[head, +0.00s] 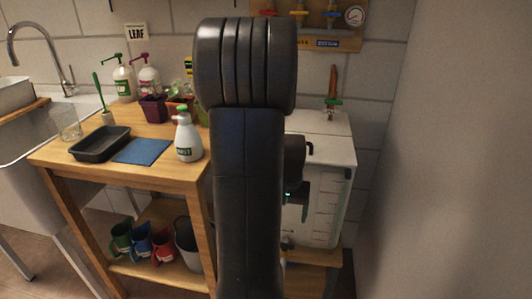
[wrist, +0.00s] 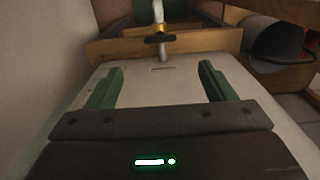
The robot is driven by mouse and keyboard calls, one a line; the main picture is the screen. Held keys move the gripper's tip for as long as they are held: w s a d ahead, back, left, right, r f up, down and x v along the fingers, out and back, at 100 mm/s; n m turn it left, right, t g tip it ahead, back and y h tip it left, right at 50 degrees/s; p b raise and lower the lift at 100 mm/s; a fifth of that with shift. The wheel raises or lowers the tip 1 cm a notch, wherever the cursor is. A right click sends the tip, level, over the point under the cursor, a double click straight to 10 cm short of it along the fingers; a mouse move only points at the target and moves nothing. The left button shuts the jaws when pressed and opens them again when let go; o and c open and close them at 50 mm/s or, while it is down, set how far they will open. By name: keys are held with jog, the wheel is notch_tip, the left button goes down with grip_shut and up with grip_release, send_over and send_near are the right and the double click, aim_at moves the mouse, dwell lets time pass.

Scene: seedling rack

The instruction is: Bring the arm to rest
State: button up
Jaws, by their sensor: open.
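My arm (head: 248,180) stands upright in the middle of the head view and covers much of the scene behind it. My gripper (wrist: 160,88) shows in the wrist view with its two green fingers spread wide apart and nothing between them. In the wrist view it faces a pale tank wall (wrist: 150,105), with a white tap (wrist: 161,35) with a dark handle beyond the fingertips. In the head view the fingers are mostly hidden behind my arm.
A white tank (head: 322,215) stands right of my arm. A wooden bench (head: 95,172) at left bears a black tray (head: 100,143), a blue mat (head: 143,151) and a white spray bottle (head: 188,138). Several jugs stand on its lower shelf. A grey wall (head: 460,150) closes the right side.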

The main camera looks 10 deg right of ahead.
notch_tip(320, 180, down, 13)
jog(key=b, duration=0.3)
jog(key=shift+n, duration=0.6)
jog(key=shift+r, duration=0.1)
